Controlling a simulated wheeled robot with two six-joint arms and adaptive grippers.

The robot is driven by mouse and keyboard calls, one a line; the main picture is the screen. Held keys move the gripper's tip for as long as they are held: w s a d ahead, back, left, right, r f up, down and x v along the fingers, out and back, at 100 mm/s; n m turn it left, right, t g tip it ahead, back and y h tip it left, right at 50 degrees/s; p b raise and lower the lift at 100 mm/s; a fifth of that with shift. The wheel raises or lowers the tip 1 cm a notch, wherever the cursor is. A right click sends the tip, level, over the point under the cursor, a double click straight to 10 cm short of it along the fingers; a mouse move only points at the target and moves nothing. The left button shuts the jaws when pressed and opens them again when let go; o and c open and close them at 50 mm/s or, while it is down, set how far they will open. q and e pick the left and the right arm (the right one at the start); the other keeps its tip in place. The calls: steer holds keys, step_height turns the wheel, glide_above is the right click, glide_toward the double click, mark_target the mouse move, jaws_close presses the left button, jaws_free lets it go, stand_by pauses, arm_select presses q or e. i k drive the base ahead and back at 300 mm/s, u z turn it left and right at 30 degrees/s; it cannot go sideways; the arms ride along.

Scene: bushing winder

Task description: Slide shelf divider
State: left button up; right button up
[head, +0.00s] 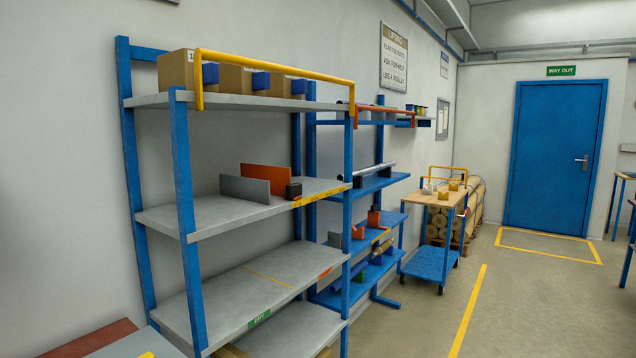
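An orange upright plate (268,176) stands on the middle shelf (190,220) of a blue-framed rack, towards its back. It looks like a shelf divider. A grey upright plate (244,189) stands in front of it and hides part of its lower left. A small dark block (293,189) is at the orange plate's right end; I cannot tell whether it is attached. A yellow marking (322,194) runs along the shelf's front edge. Neither of my grippers is in view.
Boxes (177,70) sit on the top shelf behind a yellow rail (270,64). The lower shelf (225,300) is bare, with a thin yellow line. Blue racks (370,185) and a trolley (430,262) stand beyond. The floor (520,310) at right is clear.

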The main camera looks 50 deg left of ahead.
mark_target(280, 178)
steer(key=u, duration=0.3)
steer(key=i, duration=1)
steer(key=u, duration=1.55)
steer(key=i, duration=0.8)
steer(key=u, duration=0.85)
